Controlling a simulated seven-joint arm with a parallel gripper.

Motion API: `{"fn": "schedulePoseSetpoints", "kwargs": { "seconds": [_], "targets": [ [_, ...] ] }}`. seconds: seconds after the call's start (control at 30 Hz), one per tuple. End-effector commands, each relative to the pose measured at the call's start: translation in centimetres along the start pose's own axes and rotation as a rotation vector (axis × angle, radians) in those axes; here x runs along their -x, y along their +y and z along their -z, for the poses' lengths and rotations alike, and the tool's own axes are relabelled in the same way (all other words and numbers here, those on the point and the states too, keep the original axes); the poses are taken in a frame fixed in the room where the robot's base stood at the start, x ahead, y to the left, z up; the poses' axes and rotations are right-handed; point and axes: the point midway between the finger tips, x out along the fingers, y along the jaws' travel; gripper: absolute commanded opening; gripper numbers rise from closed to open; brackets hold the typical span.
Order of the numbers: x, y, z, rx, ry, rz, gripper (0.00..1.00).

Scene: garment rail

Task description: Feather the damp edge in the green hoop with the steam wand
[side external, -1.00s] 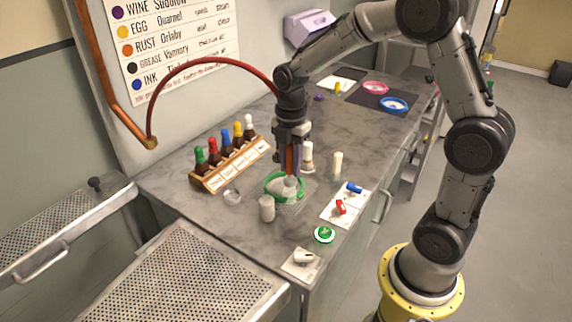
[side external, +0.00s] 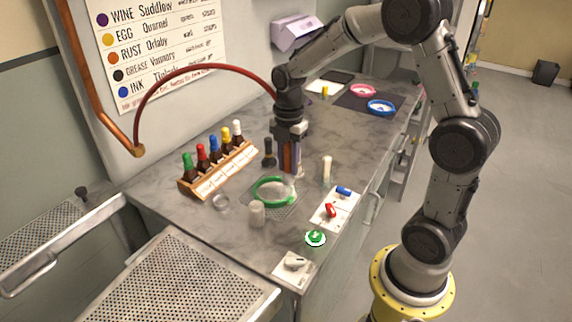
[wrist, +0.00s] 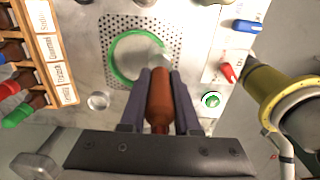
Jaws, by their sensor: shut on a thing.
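My gripper (side external: 290,170) is shut on the steam wand (wrist: 159,98), a red-brown cylinder between the two dark fingers in the wrist view (wrist: 160,78). The wand points down at the right side of the green hoop (side external: 253,193), which lies on a perforated plate. In the wrist view the hoop (wrist: 116,68) is ahead and to the left of the wand. Pale grey cloth (wrist: 132,58) fills it. A whitish haze at the wand's end covers the hoop's right rim. I cannot make out a damp edge or whether the tip touches.
A rack of colour-capped bottles (side external: 222,172) stands left of the hoop. Red and blue switches (side external: 331,209) and a green button (side external: 316,237) sit right. A red hose (side external: 190,68) arches behind.

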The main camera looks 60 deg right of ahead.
Motion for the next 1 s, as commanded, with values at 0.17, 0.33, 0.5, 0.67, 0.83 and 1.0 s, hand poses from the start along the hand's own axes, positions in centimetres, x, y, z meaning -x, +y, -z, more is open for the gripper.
{"fn": "schedulePoseSetpoints", "kwargs": {
  "seconds": [0.17,0.33,0.5,0.67,0.83,1.0],
  "targets": [
    [0.0,0.2,-0.2,0.0,0.0,-0.001,0.0],
    [0.1,0.6,-0.8,-0.001,0.0,-0.002,0.0],
    [0.0,1.0,-1.4,-0.001,0.0,-0.001,0.0],
    [0.1,1.4,-1.9,0.0,0.0,-0.001,0.0],
    [0.1,1.6,-2.1,0.0,0.0,-0.001,0.0],
    [0.0,2.1,-2.2,0.0,0.0,0.0,0.0]
  ]
}}
